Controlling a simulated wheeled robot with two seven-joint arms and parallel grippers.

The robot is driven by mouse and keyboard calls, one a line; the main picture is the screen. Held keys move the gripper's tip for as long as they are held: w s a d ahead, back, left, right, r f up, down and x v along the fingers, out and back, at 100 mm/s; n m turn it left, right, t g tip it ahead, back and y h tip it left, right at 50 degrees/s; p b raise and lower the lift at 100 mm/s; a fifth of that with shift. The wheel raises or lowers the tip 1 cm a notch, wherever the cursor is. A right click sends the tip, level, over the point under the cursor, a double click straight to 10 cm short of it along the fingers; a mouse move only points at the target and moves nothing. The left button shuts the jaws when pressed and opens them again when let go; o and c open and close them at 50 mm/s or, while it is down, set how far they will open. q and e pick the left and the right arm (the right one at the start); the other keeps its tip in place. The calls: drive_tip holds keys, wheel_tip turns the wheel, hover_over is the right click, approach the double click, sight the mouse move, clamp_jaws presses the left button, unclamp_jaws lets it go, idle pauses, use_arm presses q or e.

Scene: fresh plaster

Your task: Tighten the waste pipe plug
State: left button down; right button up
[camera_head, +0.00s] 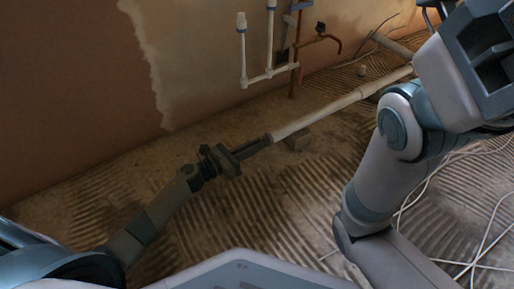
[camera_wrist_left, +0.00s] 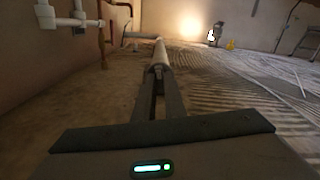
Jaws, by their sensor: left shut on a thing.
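The white waste pipe (camera_head: 325,112) runs low above the floor beside the wall, and its near end faces my left gripper. My left gripper (camera_head: 266,138) is shut on the plug at the pipe's near end. In the left wrist view the left gripper's fingers (camera_wrist_left: 158,90) reach to the pipe end, and the waste pipe (camera_wrist_left: 161,54) runs straight away from them. The plug (camera_wrist_left: 158,70) is mostly hidden between the fingertips. My right arm crosses the right side of the head view, and its fingertips are not clearly seen.
A small block (camera_head: 297,140) sits under the pipe. White supply pipes (camera_head: 243,55) and a copper pipe with a tap (camera_head: 320,37) stand along the wall. White cables (camera_head: 480,245) lie loose on the ridged floor at right. The floor right of the pipe is mostly clear.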

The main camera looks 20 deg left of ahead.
use_arm(q)
drive_tip(key=shift+f+m+b, duration=0.2)
drive_tip(key=shift+m+b, duration=0.2)
drive_tip(key=shift+m, duration=0.3)
drive_tip(key=shift+r+m+b, duration=0.1)
drive_tip(key=shift+m+b, duration=0.2)
drive_tip(key=shift+m, duration=0.3)
drive_tip(key=c, duration=1.8)
unclamp_jaws()
drive_tip(key=shift+s+a, duration=0.1)
